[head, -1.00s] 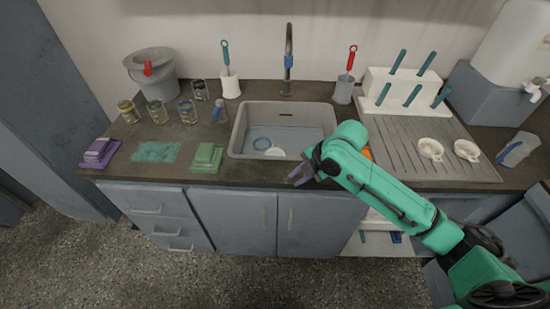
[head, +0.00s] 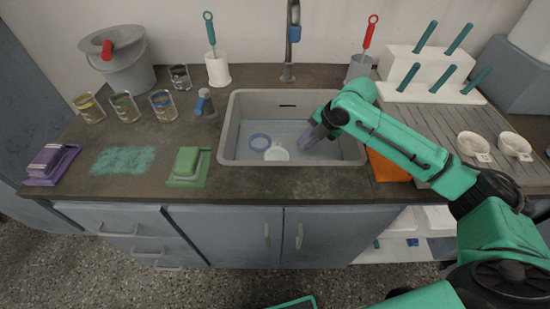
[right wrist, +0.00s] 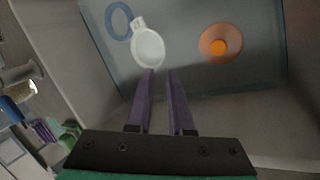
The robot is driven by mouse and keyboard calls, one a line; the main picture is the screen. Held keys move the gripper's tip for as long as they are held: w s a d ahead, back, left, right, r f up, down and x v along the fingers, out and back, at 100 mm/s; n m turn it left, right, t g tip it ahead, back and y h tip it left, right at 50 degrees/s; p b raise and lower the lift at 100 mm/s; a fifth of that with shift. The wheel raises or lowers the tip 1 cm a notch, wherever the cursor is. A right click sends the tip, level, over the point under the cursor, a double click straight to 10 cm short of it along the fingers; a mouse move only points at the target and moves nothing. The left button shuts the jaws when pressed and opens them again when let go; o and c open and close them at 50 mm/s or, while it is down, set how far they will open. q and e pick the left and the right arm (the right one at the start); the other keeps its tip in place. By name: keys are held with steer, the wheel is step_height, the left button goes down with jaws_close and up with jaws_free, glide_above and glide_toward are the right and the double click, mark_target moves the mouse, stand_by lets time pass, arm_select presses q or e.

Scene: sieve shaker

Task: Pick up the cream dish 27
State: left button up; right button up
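A cream dish (head: 276,153) with a small tab handle lies on the sink floor; it also shows in the right wrist view (right wrist: 148,48). Two similar cream dishes, one on the left (head: 473,144) and one on the right (head: 514,145), sit on the ridged drainboard. I cannot read a number on any of them. My right gripper (head: 308,136) is over the sink, to the right of the dish there. In the right wrist view its purple fingers (right wrist: 160,76) are apart with nothing between them, their tips just short of the dish. My left gripper is not in view.
A blue ring (head: 260,142) lies beside the dish in the sink (head: 226,140). An orange round piece (right wrist: 221,43) lies on the sink floor to the right. A faucet (head: 291,40) stands behind. Sponges and glass jars stand on the counter to the left.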

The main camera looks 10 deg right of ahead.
glide_toward(277, 156)
steer(key=f, duration=0.2)
steer(key=s+f, duration=0.1)
steer(key=f, duration=0.1)
steer(key=a+f, duration=0.1)
steer(key=shift+s+a+f, duration=0.1)
steer(key=shift+s+f, duration=0.15)
steer(key=shift+f, duration=0.15)
jaws_close()
stand_by(0.8)
